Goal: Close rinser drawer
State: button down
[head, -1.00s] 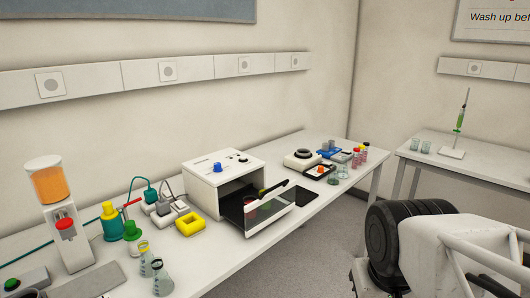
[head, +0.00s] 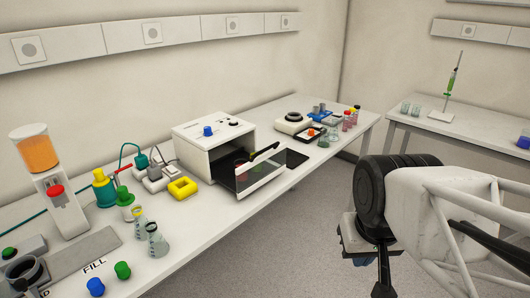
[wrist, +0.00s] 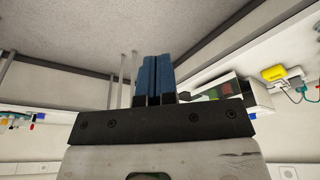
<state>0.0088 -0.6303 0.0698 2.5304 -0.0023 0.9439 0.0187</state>
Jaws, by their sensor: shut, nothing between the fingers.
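The rinser (head: 208,147) is a white box with a blue knob on the long bench. Its drawer (head: 262,178) is pulled out at the front, with dark see-through sides, a white front edge and a black handle. Colored items inside are only dimly seen. In the wrist view, the rinser (wrist: 258,97) appears tilted, to the right of and partly behind my gripper (wrist: 157,62). The blue fingers of my gripper are shut together and empty. In the head view my arm is at the right, apart from the drawer and over the floor side of the bench.
Two flasks (head: 157,240) and a yellow block (head: 183,188) stand left of the rinser. Open floor (head: 270,245) lies before the bench. A second table (head: 480,133) is at the right.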

aim_at(274, 166)
jog(key=w+a+f+m+y, duration=0.2)
jog(key=w+a+m+y, duration=0.15)
jog(key=w, duration=0.35)
jog(key=w+a+f+m+y, duration=0.2)
jog(key=w+m+y, duration=0.25)
jog(key=w, duration=0.25)
jog(key=w+a+f+m+y, duration=0.2)
jog(key=w+a+m+y, duration=0.15)
jog(key=w, duration=0.35)
jog(key=w+d+f+m+t, duration=0.4)
jog(key=w+m, duration=0.3)
jog(key=w, duration=0.3)
jog(key=w+d+f+m+t+y, duration=0.1)
jog(key=w+d+f+m+t, duration=0.4)
jog(key=w+m, duration=0.3)
jog(key=w+f+t, duration=0.1)
jog(key=w, duration=0.1)
jog(key=shift+w+d, duration=0.2)
jog(key=shift+w, duration=0.1)
jog(key=shift+a, duration=0.1)
jog(key=shift+x, duration=6.95)
jog(key=shift+r, duration=0.1)
